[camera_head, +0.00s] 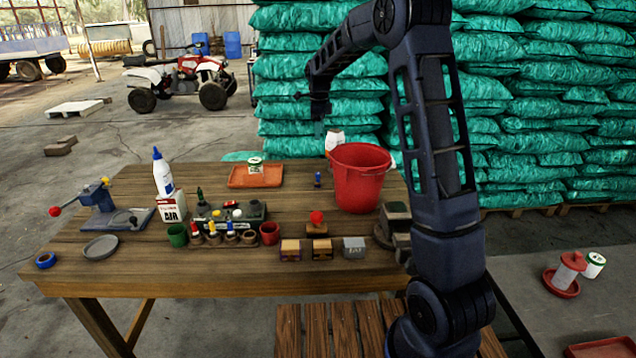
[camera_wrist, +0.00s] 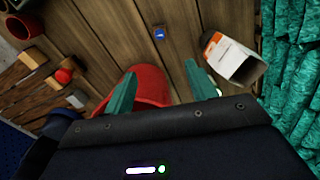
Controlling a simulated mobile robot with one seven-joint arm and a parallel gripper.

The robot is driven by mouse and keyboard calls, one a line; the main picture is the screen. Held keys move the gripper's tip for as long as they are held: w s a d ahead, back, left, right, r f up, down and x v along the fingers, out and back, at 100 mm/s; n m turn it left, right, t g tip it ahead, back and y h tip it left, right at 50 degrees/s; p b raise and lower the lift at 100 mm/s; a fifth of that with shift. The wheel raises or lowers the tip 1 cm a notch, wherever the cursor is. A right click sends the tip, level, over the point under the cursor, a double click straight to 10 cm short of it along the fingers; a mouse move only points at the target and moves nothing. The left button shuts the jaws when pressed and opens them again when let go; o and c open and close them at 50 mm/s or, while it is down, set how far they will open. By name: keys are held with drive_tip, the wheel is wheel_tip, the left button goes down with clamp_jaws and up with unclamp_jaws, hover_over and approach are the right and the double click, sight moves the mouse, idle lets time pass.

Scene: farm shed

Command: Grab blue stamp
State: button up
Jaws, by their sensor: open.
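The small blue stamp (camera_head: 317,180) stands upright on the wooden table, left of the red bucket (camera_head: 360,180) and right of the orange tray. In the wrist view I see the stamp (camera_wrist: 159,33) from above, alone on bare planks, beyond my fingertips and roughly centred between them. My gripper (camera_wrist: 160,69) is open, with two teal fingers apart and nothing between them. In the head view my gripper hangs above the back of the table, and its fingers are hard to tell from the green sacks.
The bucket is close below my fingers in the wrist view. A white carton (camera_wrist: 236,62) stands right of the stamp there. An orange tray (camera_head: 240,182) with a small tin, a glue bottle (camera_head: 162,175) and several small blocks and pots share the table. Stacked green sacks (camera_head: 540,110) rise behind.

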hover_over(318, 179)
drive_tip(key=f, duration=1.6)
drive_tip(key=shift+w+d, duration=0.2)
drive_tip(key=shift+w, duration=0.2)
drive_tip(key=shift+a+f, duration=0.2)
drive_tip(key=shift+f, duration=2.45)
drive_tip(key=c, duration=1.1)
